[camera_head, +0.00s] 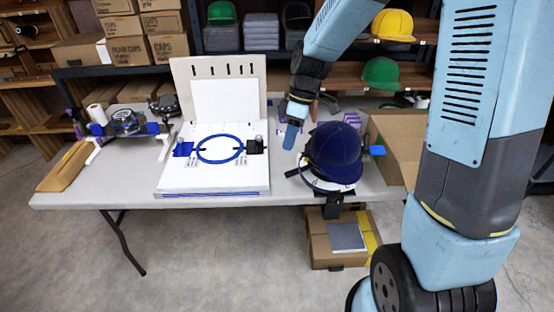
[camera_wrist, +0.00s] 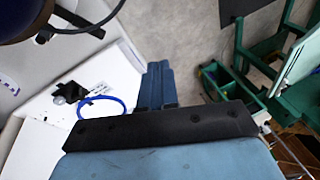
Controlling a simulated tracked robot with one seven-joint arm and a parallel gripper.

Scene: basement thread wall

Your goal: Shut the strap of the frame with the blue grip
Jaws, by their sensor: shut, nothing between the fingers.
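A navy cap (camera_head: 334,152) sits on a holder at the right of the table. A blue grip (camera_head: 377,150) sticks out at the holder's right. A dark strap end (camera_head: 292,172) sticks out at the cap's left, apart from the holder on that side. My gripper (camera_head: 290,138) is shut and empty, pointing down just left of the cap, above the strap end. Its fingers also show in the wrist view (camera_wrist: 157,85). The strap's far side is hidden.
A white board (camera_head: 213,178) with a blue ring (camera_head: 221,148), a blue grip and a black clip lies left of my gripper. Another device with a blue part (camera_head: 157,128) stands farther left. An open carton (camera_head: 398,140) stands right of the cap. Shelves close off the back.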

